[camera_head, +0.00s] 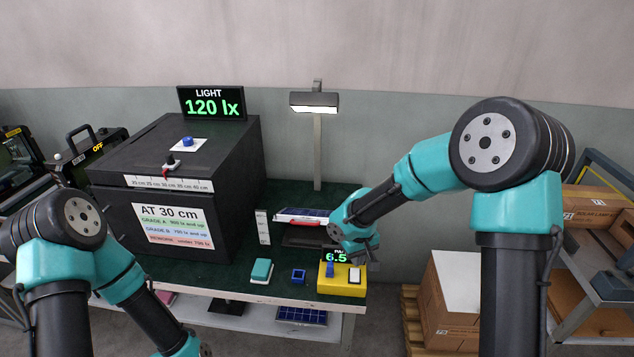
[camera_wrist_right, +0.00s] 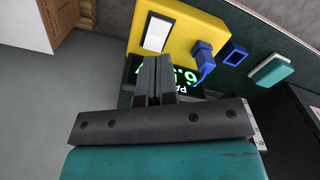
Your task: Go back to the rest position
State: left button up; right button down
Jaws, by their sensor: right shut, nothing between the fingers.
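My right gripper (camera_head: 368,260) is above the right front of the green-topped bench, beside the yellow meter box (camera_head: 342,288). In the right wrist view its two dark fingers (camera_wrist_right: 152,75) are shut together with nothing between them. The fingertips appear in front of the yellow box (camera_wrist_right: 185,25), close to its white switch (camera_wrist_right: 156,33); I cannot tell whether they touch it. The box has a blue plug (camera_wrist_right: 204,55) in it and a display reading 6.5. My left arm reaches down at the lower left, and its gripper is below the picture edge.
A black light box (camera_head: 180,190) stands on the bench, with a "120 lx" display above. A lamp (camera_head: 314,102) on a post, a small panel (camera_head: 302,214), a teal block (camera_head: 261,271) and a blue socket (camera_head: 298,276) are nearby. Cartons (camera_head: 450,310) stand right of the bench.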

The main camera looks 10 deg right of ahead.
jog(key=s+f, duration=0.2)
jog(key=f, duration=0.1)
jog(key=s+a+f+y, duration=0.1)
jog(key=s+f, duration=0.1)
jog(key=f, duration=0.2)
jog(key=s+a+f+g+y, duration=0.1)
jog(key=s+f, duration=0.1)
jog(key=f, duration=0.2)
jog(key=shift+s+a+m, duration=0.1)
jog(key=shift+s+m, duration=0.2)
jog(key=shift+m, duration=0.1)
jog(key=s+d+f+m+t+y, duration=0.1)
jog(key=s+d+f+m, duration=0.3)
jog(key=s+f, duration=0.7)
jog(key=s, duration=0.2)
jog(key=shift+s+d+t+y, duration=0.3)
jog(key=shift+t+y, duration=0.1)
